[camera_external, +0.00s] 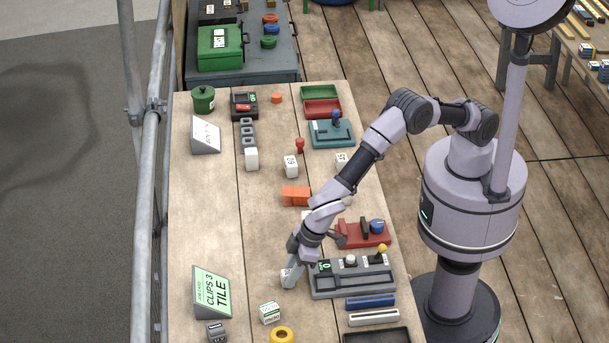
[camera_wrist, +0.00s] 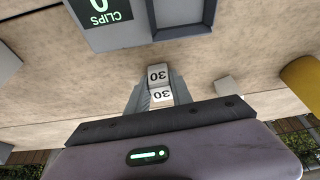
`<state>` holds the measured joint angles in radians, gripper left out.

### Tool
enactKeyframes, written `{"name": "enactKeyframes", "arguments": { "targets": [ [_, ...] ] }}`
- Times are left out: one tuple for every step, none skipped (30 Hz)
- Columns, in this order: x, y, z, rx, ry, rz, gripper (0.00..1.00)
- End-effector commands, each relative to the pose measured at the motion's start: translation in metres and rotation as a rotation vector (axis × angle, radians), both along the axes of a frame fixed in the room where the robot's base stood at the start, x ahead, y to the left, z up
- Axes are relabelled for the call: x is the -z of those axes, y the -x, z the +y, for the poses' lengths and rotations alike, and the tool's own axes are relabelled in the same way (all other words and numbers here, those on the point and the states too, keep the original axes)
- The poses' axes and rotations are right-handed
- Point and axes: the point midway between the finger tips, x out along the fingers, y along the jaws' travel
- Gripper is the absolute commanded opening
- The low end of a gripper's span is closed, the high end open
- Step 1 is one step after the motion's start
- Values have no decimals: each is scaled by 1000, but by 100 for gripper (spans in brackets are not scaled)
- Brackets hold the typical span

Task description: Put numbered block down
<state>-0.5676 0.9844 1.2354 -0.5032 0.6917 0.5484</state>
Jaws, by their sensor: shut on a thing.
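A white block marked 30 (camera_wrist: 159,76) is between the two fingers of my gripper (camera_wrist: 157,88) in the wrist view. Two of its faces show the number, upside down there. In the outside view my gripper (camera_external: 292,274) points down at the wooden table, left of a grey tray. The held block (camera_external: 286,275) shows small and partly covered by the fingers. It is at or just above the table top; I cannot tell whether it touches.
The grey tray with a green 0 display (camera_external: 352,277) stands close right of my gripper. A green "CLIPS 3 TILE" sign (camera_external: 211,291), a small green-and-white box (camera_external: 269,312) and a yellow ring (camera_external: 282,335) are nearby. Bare table (camera_external: 245,240) lies to the left.

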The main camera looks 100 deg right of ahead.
Motion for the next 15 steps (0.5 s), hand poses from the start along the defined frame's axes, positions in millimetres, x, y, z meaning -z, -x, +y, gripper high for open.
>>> {"name": "enactKeyframes", "arguments": {
  "targets": [
    [-5, 0, 0, 1, -1, -1, 0],
    [-11, 0, 0, 1, 0, -1, 0],
    [-20, 0, 0, 1, -1, -2, 0],
    [-29, -1, 0, 0, -2, -3, 0],
    [-39, -1, 0, 0, -2, -3, 0],
    [-50, -1, 0, 1, -3, -3, 0],
    [-59, -1, 0, 0, -2, -3, 0],
    [-67, -1, 0, 0, -2, -3, 0],
    [-76, -1, 0, 0, -2, -3, 0],
    [-82, 0, 0, 1, -1, -2, 0],
    [-87, 0, 0, 1, -2, -1, 0],
    [-93, -1, -1, 1, -2, -2, 0],
    [-96, -3, -4, 4, -2, -1, 0],
    [-98, -5, -9, 8, -1, -1, 0],
    [-100, -9, -17, 13, -1, 1, 0]
  ]
}}
